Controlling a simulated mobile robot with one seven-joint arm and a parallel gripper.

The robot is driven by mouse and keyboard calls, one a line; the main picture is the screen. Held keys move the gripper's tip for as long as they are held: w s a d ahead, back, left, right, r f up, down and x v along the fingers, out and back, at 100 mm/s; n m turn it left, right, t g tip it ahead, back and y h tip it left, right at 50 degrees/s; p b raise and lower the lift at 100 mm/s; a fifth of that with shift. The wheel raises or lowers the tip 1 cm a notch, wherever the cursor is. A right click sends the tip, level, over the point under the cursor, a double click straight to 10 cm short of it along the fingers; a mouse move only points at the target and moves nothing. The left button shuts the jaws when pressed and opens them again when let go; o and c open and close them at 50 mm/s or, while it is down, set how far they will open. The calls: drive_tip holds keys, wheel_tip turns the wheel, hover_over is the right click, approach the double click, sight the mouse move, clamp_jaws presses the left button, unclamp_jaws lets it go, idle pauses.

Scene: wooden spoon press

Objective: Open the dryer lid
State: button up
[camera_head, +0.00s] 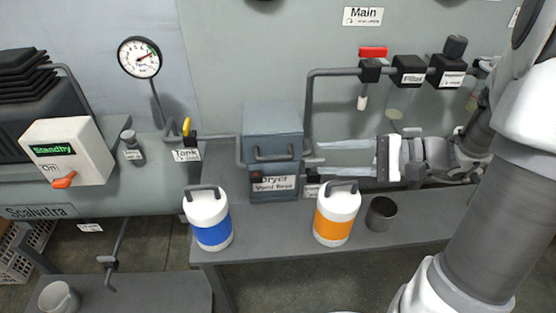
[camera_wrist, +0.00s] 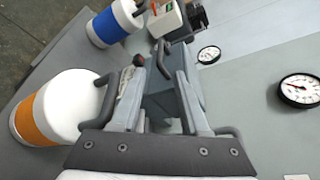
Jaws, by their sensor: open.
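The dryer (camera_head: 272,185) is a blue-grey box on the grey bench, labelled "Dryer". Its lid (camera_head: 272,120) looks shut, with a dark bar handle (camera_head: 274,153) on its front side. My gripper (camera_head: 316,158) is open and empty, just right of the dryer, with its fingers pointing left towards it. The fingertips look close to the dryer's right side; I cannot tell whether they touch. In the wrist view, the dryer (camera_wrist: 158,102) shows between the fingers of my gripper (camera_wrist: 160,70), partly hidden by them.
A blue-banded canister (camera_head: 209,226) and an orange-banded canister (camera_head: 335,222) stand on the bench in front of the dryer. A dark cup (camera_head: 381,214) is beside the orange one. Pipes with a filter (camera_head: 409,70) run behind. A tank valve (camera_head: 188,135) is at left.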

sight(287, 158)
drive_tip(key=b+x, duration=0.1)
drive_tip(key=x, duration=0.9)
drive_tip(key=shift+w+a+b, duration=0.1)
drive_tip(key=shift+a+b, duration=0.3)
clamp_jaws()
idle(0.8)
